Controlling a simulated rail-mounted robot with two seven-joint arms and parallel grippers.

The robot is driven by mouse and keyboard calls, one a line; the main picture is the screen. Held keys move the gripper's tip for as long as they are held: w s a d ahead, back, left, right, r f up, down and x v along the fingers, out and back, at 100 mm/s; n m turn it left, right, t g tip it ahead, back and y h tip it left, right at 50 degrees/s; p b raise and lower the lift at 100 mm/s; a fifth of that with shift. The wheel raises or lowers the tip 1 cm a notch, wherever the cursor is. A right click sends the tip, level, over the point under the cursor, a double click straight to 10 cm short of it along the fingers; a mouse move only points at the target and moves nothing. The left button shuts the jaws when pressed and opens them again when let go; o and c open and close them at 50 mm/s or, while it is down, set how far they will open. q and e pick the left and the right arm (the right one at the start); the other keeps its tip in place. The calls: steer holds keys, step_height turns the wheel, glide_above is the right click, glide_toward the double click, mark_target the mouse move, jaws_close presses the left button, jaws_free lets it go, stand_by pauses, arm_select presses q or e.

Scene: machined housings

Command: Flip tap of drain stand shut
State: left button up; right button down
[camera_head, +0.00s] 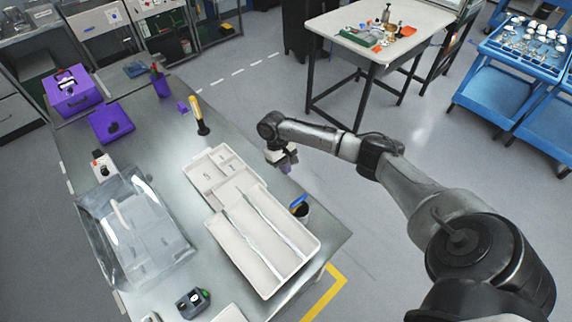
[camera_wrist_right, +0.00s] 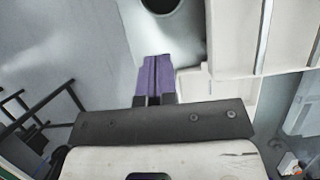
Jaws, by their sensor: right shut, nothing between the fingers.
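My right gripper (camera_head: 286,164) is above the table's right edge, beside the white divided tray. Its purple fingers (camera_wrist_right: 155,80) are together in the right wrist view, with nothing between them. A small dark cup-like item with a blue lever-like part (camera_head: 300,207) stands by the tray's right side, apart from the gripper. It may be the drain stand with its tap, but I cannot tell for sure. A round dark opening (camera_wrist_right: 160,4) is cut off at the top of the wrist view, beyond the fingertips. My left gripper is not in view.
The white tray (camera_head: 262,240) lies along the table's right side. A clear bin (camera_head: 130,225) stands to its left. A yellow-handled item (camera_head: 198,115) stands behind the tray. Purple boxes (camera_head: 72,92) are at the back left. The floor right of the table is open.

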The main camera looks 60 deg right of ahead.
mark_target(299, 202)
steer(key=s+a+f+p, duration=0.2)
steer(key=s+f+p, duration=0.1)
steer(key=s+f, duration=0.3)
stand_by(0.3)
steer(key=shift+d, duration=0.1)
stand_by(0.3)
